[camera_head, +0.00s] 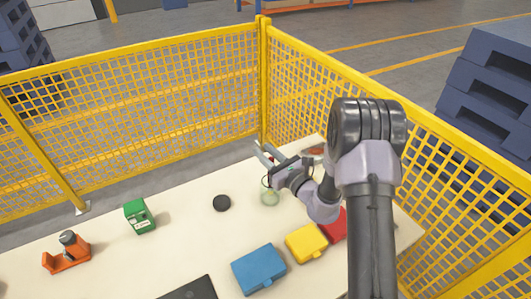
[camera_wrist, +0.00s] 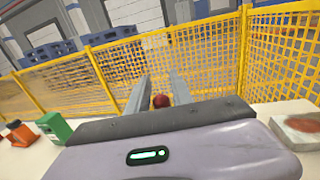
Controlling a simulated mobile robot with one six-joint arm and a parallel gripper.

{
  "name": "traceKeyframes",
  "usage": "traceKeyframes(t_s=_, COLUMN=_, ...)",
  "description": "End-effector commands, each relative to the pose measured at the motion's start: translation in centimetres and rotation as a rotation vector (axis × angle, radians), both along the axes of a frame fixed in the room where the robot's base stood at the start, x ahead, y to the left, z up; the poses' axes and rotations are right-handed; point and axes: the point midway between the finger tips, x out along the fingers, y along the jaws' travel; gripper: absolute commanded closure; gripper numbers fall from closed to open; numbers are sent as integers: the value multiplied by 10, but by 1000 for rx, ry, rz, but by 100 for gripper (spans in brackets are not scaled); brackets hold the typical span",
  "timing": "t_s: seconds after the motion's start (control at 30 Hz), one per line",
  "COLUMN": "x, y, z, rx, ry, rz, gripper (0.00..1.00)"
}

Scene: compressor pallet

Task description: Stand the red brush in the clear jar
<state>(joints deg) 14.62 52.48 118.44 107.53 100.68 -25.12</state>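My gripper (camera_head: 264,151) is stretched out level over the far side of the table. In the wrist view, a round red end, which I take to be the red brush (camera_wrist: 161,101), fills the gap between the two fingers. The rest of the brush is hidden. The clear jar (camera_head: 269,196), greenish and see-through, stands on the table just below my gripper in the head view. The jar is hidden in the wrist view. I cannot tell whether the brush reaches into it.
A black disc (camera_head: 222,203), a green box (camera_head: 139,217) and an orange holder (camera_head: 66,254) stand to the left. Blue (camera_head: 258,268), yellow (camera_head: 306,242) and red (camera_head: 335,226) cases lie nearer. A pale block with a red top (camera_wrist: 301,124) is at right. Yellow mesh fence (camera_head: 130,100) stands behind.

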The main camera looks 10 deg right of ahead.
Motion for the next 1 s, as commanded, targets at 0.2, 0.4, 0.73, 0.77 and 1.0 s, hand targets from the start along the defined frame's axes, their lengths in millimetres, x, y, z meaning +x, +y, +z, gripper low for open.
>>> traceKeyframes(t_s=0.2, x=0, y=0, z=0, rx=0, ry=0, rz=0, gripper=57)
traceKeyframes(t_s=0.4, x=-3, y=-2, z=0, rx=0, ry=0, rz=-1, gripper=57)
traceKeyframes(t_s=0.73, x=-75, y=-39, z=0, rx=2, ry=3, rz=-6, gripper=57)
traceKeyframes(t_s=0.77, x=-83, y=-43, z=0, rx=3, ry=3, rz=-6, gripper=57)
traceKeyframes(t_s=1.0, x=-135, y=-69, z=-1, rx=2, ry=1, rz=-6, gripper=57)
